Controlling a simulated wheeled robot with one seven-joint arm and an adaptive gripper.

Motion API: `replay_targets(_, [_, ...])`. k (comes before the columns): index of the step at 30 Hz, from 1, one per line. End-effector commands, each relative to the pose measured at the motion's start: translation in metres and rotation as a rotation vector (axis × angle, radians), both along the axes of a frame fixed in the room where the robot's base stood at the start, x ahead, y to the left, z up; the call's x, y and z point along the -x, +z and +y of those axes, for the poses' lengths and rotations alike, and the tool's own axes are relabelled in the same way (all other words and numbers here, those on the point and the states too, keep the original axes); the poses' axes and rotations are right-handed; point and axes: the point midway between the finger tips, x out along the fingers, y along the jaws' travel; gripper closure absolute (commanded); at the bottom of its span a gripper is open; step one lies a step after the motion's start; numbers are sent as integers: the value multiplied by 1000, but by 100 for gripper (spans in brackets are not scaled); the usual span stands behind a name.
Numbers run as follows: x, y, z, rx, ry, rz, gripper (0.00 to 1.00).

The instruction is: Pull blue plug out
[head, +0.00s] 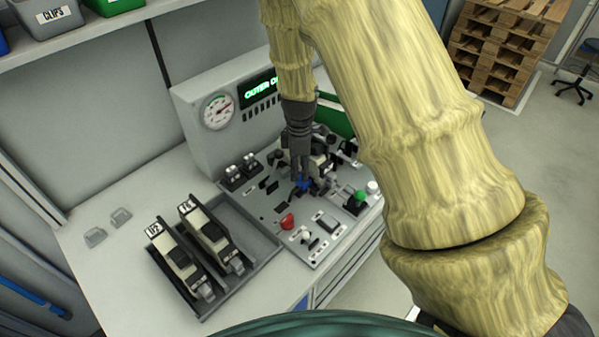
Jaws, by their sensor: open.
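The plug's socket is hidden from this view.
A red knob (288,221) and a green knob (360,195) stand close by on the panel. A gauge (218,111) and a green-lit display (262,86) are behind. A grey tray (262,245) with two labelled devices lies left.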

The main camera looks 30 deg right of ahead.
Motion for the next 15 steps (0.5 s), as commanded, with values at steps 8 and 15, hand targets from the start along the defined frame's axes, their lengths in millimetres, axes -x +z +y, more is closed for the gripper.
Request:
replay_targets(8, [1, -25, -1, 0, -2, 1, 53])
replay_targets(15, [1, -35, -1, 0, -3, 0, 53])
